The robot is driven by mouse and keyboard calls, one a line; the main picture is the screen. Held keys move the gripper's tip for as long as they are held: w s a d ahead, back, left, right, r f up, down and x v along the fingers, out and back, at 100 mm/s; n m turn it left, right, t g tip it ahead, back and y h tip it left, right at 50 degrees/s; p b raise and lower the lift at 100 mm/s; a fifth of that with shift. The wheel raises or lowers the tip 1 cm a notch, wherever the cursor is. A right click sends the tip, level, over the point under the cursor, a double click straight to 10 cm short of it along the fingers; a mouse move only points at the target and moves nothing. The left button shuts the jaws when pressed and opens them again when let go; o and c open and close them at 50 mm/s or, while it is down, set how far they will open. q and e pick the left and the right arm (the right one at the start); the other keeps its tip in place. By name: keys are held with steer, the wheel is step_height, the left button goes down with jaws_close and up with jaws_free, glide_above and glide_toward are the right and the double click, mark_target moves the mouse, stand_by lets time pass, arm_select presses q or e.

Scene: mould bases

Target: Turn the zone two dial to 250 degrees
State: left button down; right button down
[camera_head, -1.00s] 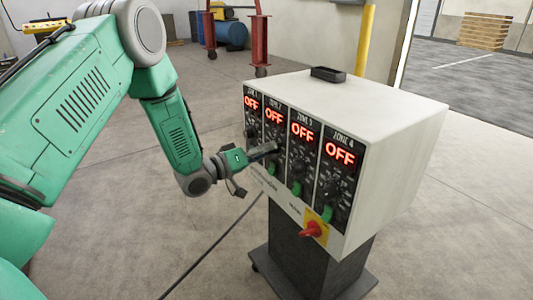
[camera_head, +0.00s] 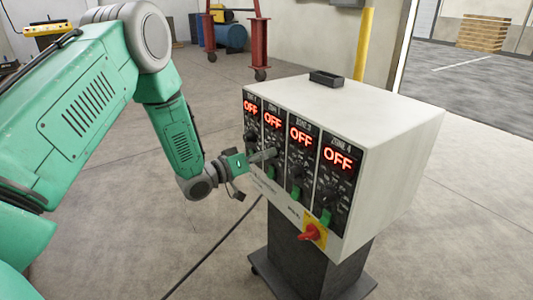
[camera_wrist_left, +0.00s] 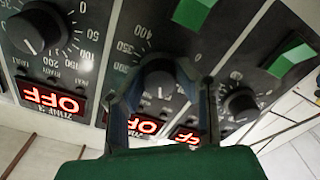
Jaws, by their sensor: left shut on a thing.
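The control box has four side-by-side zone panels on its front. The zone two panel (camera_head: 273,106) is second from the left, and its display (camera_head: 272,121) reads OFF in red. My left gripper (camera_head: 267,155) reaches it from the left and covers its dial in the head view. In the left wrist view, upside down, the fingers (camera_wrist_left: 160,95) stand on either side of the black zone two dial (camera_wrist_left: 158,72), closed on it. The dial's exact setting cannot be read. My right gripper is not in view.
Neighbouring dials sit close on both sides, zone three (camera_wrist_left: 38,30) and zone one (camera_wrist_left: 240,104). Green switches (camera_wrist_left: 290,58) lie below the dials. A red rotary switch (camera_head: 312,232) is at the lower right. A black tray (camera_head: 326,79) lies on top of the box.

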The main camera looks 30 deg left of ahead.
arm_select(q)
steer(key=m+p, duration=0.2)
steer(key=m, duration=0.3)
steer(key=shift+s+f, duration=0.1)
steer(key=shift+f, duration=0.05)
steer(key=m+p, duration=0.1)
steer(key=m, duration=0.5)
steer(key=shift+f, duration=0.1)
stand_by(0.5)
steer(key=c, duration=1.2)
jaws_free()
steer(key=shift+a, duration=0.1)
steer(key=v, duration=1.2)
